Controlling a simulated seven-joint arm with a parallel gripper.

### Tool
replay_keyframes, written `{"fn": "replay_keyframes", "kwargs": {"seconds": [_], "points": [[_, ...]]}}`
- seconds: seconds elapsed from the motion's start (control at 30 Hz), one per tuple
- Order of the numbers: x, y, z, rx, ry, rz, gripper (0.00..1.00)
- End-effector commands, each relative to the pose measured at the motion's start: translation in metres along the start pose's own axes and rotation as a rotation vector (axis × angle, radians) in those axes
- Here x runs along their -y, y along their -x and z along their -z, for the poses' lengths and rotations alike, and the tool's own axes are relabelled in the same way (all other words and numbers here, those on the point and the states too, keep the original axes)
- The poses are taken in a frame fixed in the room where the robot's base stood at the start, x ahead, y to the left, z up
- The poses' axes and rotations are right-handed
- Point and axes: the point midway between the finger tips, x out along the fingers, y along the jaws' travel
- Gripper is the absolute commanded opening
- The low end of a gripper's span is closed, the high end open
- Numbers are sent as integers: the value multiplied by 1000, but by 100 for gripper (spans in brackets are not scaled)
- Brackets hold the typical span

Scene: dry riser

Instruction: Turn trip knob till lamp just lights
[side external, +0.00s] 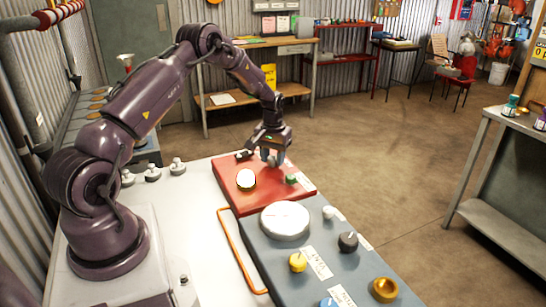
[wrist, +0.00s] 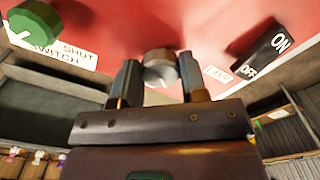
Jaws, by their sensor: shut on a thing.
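The trip knob, a grey round knob (wrist: 159,66) with a white pointer line, sits on the red panel (wrist: 205,25) between my fingers in the wrist view. My gripper (wrist: 158,80) is shut on it, one finger at each side. In the side view my gripper (side external: 268,160) reaches down to the far part of the red panel (side external: 295,165) and mostly hides the knob. The round lamp (side external: 246,180) on this panel looks bright white with a yellowish rim, as if lit.
A green knob (side external: 291,179) and a black ON/OFF switch (wrist: 265,50) flank the grey knob. The switch also shows in the side view (side external: 243,154). A grey panel (side external: 270,250) nearer the camera carries a white dome (side external: 285,220) and several knobs.

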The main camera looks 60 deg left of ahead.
Motion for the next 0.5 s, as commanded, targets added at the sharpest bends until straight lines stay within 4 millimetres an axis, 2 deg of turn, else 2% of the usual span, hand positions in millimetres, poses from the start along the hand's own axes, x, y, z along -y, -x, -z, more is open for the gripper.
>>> {"fn": "replay_keyframes", "kwargs": {"seconds": [0.03, 0.07, 0.13, 0.17, 0.5], "points": [[0, 1, 0, 0, 0, 1, 16], [0, 1, 0, 0, 0, 1, 47], [0, 1, 0, 0, 0, 1, 63], [0, 1, 0, 0, 1, 1, 66], [0, 5, 0, -2, 1, 0, 66]]}}
